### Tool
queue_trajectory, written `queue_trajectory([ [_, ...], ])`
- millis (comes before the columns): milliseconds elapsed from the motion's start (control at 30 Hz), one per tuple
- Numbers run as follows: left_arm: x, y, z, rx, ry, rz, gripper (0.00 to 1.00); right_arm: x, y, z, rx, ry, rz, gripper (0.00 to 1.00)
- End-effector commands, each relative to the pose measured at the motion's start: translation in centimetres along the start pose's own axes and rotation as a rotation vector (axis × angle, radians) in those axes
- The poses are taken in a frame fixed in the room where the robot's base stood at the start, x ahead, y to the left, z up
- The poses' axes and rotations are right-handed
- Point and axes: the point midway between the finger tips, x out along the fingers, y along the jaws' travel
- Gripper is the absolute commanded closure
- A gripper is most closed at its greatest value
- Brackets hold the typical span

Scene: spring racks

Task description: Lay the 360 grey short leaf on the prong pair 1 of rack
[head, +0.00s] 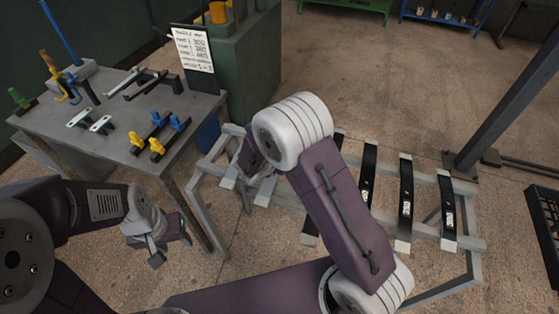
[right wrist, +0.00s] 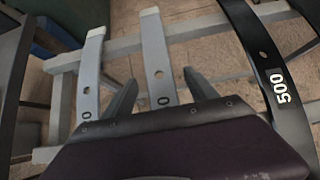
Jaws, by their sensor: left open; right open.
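Two grey leaves lie side by side on the grey rack (head: 470,187). My right gripper (right wrist: 160,78) is open, with one finger on each side of the middle grey leaf. In the head view my right arm hides much of that rack end. My left gripper (head: 158,245) is open and empty beside the table, left of the rack. I cannot make out prong pair 1.
A black leaf marked 500 (right wrist: 265,65) lies right of the grey ones. More black leaves (head: 405,190) lie along the rack. A grey table (head: 60,140) at left holds yellow and blue clamps (head: 157,147) and a written sign (head: 193,48). A dark post (head: 510,90) stands at right.

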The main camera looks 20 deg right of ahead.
Motion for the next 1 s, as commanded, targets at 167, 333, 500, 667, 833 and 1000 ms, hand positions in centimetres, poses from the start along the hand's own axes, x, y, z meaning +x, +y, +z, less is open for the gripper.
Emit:
queue_trajectory([
  [167,0.3,0.0,0.0,0.0,0.0,0.0,0.53,2.1,0.0,0.0,0.001,-0.001,0.0,0.34],
  [333,0.2,0.0,0.0,0.0,0.0,0.0,0.53,2.2,0.0,0.0,0.001,-0.001,0.001,0.34],
  [500,0.2,0.0,0.0,0.0,0.0,0.0,0.53,2.1,0.0,0.0,0.0,-0.001,0.001,0.7],
  [667,0.2,0.0,0.0,0.0,0.0,0.0,0.53,2.1,0.0,0.0,0.0,-0.001,0.001,1.0],
  [833,0.2,0.0,0.0,0.0,0.0,0.0,0.53,2.1,0.1,0.2,0.001,-0.005,0.001,1.0],
  [1000,0.2,0.0,0.0,0.0,0.0,0.0,0.53,2.0,0.1,0.3,0.002,-0.005,0.002,1.0],
])
